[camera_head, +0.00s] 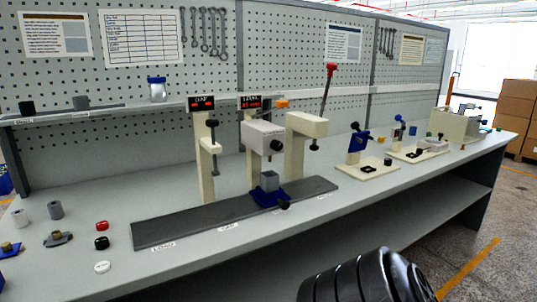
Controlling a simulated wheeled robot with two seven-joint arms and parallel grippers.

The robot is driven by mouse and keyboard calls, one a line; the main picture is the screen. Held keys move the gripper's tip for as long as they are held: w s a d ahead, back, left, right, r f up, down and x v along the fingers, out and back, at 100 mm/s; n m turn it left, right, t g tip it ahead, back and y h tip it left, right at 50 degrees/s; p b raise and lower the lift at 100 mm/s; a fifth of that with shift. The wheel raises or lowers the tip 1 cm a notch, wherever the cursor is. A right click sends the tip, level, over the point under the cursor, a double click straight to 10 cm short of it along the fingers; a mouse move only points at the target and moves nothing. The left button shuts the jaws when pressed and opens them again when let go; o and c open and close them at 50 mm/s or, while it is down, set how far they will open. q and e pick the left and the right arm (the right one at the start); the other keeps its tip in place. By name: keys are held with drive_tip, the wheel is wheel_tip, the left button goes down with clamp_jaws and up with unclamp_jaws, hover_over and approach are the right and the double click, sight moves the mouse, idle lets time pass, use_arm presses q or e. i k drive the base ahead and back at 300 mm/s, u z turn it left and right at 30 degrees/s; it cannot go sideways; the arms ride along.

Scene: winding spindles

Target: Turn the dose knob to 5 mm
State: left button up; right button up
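A light grey box-shaped unit (262,136) stands at the middle of the bench, with a round black knob (276,145) on its front face. I cannot read any mark or scale on this knob, nor tell for sure that it is the dose knob. Behind it, two small displays with red digits, one headed GAP (202,103) and one headed LEVEL (250,102), stand on cream posts; the digits are too small to read. Neither of my grippers is in view. A black ribbed part of my own arm shows at the bottom edge, apart from the bench.
A dark rail (190,222) runs along the bench under the unit, with a blue clamp (268,195) on it. A cream press with a red-tipped lever (331,70) stands right of the unit. Small caps (102,243) and cylinders lie at left.

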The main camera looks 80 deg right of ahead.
sight(277, 145)
drive_tip(key=k, duration=0.7)
drive_tip(key=z, duration=1.55)
drive_tip(key=i, duration=0.5)
drive_tip(key=z, duration=0.05)
